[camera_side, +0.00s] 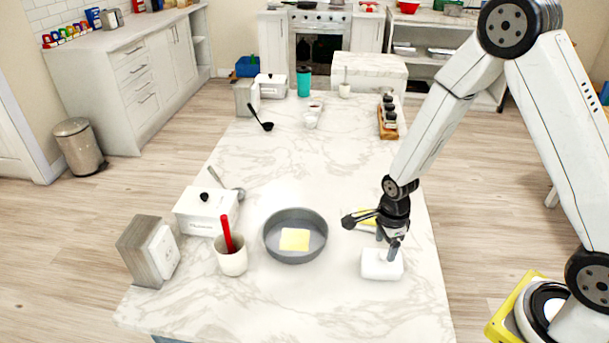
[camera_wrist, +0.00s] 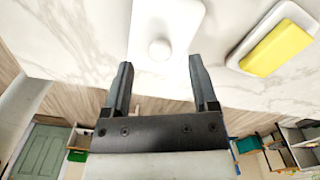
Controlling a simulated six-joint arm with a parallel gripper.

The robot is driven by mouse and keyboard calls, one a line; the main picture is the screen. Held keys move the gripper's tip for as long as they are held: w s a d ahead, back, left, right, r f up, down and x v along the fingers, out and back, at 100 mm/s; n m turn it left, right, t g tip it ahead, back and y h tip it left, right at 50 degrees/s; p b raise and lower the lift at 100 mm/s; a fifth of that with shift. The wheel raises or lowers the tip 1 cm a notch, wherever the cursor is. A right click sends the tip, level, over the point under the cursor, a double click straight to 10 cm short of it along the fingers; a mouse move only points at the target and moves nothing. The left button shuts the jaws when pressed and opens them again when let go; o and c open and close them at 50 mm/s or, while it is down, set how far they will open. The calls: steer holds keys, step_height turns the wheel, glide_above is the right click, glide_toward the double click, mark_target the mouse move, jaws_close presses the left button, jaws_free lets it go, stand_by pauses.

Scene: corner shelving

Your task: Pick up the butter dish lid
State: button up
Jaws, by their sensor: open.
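The butter dish lid (camera_side: 381,266) is a white box-shaped cover on the marble counter, right of the pan. In the wrist view the lid (camera_wrist: 178,20) lies just ahead of the fingertips, with its round knob (camera_wrist: 160,50) roughly centred between them. My gripper (camera_side: 387,246) points down at the lid's top; it is open, with its two dark fingers (camera_wrist: 160,63) apart and nothing held. I cannot tell whether the fingers touch the lid. The yellow butter (camera_wrist: 276,50) sits on its white dish (camera_wrist: 261,28), partly hidden behind my gripper in the side view.
A grey pan (camera_side: 272,250) with a yellow slice (camera_side: 294,239) stands left of the lid. Further left are a white cup (camera_side: 232,262) with a red-handled utensil, a white lidded box (camera_side: 196,215) and a grey block (camera_side: 140,250). The counter in front is clear.

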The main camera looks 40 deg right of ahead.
mark_target(384, 253)
steer(key=shift+f, duration=1.6)
jaws_close()
